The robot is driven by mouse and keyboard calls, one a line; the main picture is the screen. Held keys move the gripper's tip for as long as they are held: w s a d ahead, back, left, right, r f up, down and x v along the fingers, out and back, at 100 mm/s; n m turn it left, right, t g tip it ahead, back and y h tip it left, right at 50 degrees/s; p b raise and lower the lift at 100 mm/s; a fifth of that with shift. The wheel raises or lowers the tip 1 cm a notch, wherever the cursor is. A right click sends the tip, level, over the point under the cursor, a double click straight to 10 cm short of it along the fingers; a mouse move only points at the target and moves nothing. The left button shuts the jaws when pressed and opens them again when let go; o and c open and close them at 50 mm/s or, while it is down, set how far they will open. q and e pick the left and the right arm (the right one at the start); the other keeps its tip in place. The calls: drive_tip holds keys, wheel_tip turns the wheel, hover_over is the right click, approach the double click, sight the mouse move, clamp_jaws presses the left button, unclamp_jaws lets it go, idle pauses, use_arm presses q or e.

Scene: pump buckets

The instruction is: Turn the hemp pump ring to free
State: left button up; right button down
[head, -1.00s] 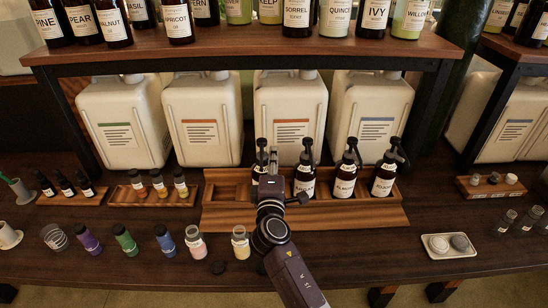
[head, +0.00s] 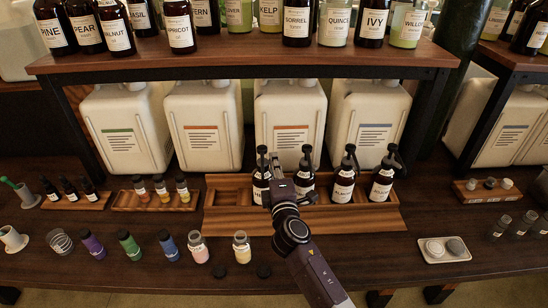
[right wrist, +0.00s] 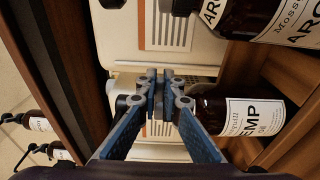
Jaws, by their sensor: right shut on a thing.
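The hemp bottle (head: 260,180) is brown with a white label and a black pump (head: 262,152). It stands upright at the left of several pump bottles in a wooden rack. In the right wrist view the hemp bottle (right wrist: 238,113) lies sideways, its neck running in behind my fingers. My right gripper (head: 275,160) is at its pump; in the right wrist view the fingertips (right wrist: 160,90) are close together at the neck, shut on the pump ring, which they mostly hide. Whether the ring has turned cannot be told. My left gripper is not in view.
The wooden rack (head: 228,222) has an empty slot left of the hemp bottle. Other pump bottles (head: 344,182) stand close on the right. White canisters (head: 290,125) and a bottle shelf (head: 240,63) are behind. Small jars (head: 197,246) and a tray (head: 445,257) stand in front.

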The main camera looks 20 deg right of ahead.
drive_tip(key=shift+w+d+r+n+y+p, duration=0.1)
drive_tip(key=shift+n+y+p, duration=0.3)
drive_tip(key=shift+y, duration=0.2)
drive_tip(key=shift+w+d+r+n+y+p, duration=0.1)
drive_tip(key=shift+n+y+p, duration=0.15)
drive_tip(key=shift+n+y, duration=0.25)
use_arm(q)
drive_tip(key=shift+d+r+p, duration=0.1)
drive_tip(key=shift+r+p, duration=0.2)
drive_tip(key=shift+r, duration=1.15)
use_arm(e)
drive_tip(key=shift+w+a+f+n+y, duration=0.15)
drive_tip(key=shift+n+y, duration=0.1)
drive_tip(key=shift+y, duration=0.3)
drive_tip(key=shift+w+d+f+n+y, duration=0.15)
drive_tip(key=shift+n+y, duration=0.1)
drive_tip(key=shift+y, duration=0.3)
drive_tip(key=shift+s+a, duration=0.1)
drive_tip(key=shift+s, duration=0.05)
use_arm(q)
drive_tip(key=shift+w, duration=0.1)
use_arm(e)
drive_tip(key=c, duration=2.3)
unclamp_jaws()
drive_tip(key=shift+c, duration=0.2)
drive_tip(key=shift+s, duration=0.1)
drive_tip(key=s+d, duration=0.1)
drive_tip(key=s, duration=1)
drive_tip(key=shift+s, duration=0.35)
